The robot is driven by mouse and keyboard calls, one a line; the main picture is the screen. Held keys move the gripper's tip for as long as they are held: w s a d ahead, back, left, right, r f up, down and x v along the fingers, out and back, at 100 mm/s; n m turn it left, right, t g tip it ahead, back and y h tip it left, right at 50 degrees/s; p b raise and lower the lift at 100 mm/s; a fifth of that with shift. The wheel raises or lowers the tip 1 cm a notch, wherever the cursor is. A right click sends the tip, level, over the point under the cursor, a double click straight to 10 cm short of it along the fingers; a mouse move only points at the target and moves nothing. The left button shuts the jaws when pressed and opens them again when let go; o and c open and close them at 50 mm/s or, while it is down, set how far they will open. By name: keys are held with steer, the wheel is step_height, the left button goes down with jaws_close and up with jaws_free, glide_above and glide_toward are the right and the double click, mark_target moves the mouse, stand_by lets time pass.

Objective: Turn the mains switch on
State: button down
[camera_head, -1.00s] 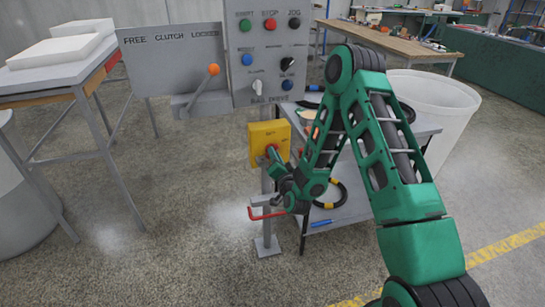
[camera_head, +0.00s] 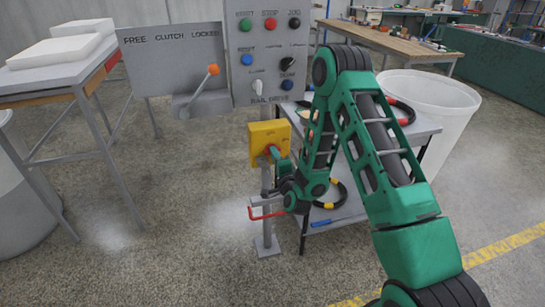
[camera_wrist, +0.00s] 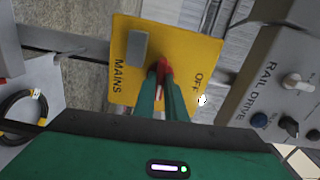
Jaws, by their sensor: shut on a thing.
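The mains switch is a yellow box (camera_head: 266,131) on a grey post in the head view. In the wrist view its yellow face (camera_wrist: 190,52) carries the words MAINS and OFF, and a grey block sits near one corner. A red switch handle (camera_wrist: 161,66) stands out from the middle of the face. My gripper (camera_wrist: 161,82) has its two green fingers closed around this handle, hiding part of it. In the head view my gripper (camera_head: 272,152) reaches the box from the lower right. The exact angle of the handle is hard to tell.
A grey control panel (camera_head: 245,45) with several buttons and an orange-knobbed clutch lever (camera_head: 212,70) is above the box. A red bar (camera_head: 265,214) juts from the post below. A cart (camera_head: 345,207) and a white bin (camera_head: 440,105) stand to the right.

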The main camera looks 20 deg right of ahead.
steer(key=shift+f+m, duration=0.15)
steer(key=shift+m, duration=0.35)
steer(key=c, duration=1.8)
jaws_free()
steer(key=shift+d, duration=0.1)
steer(key=shift+s, duration=0.1)
steer(key=s, duration=1)
steer(key=shift+s, duration=0.3)
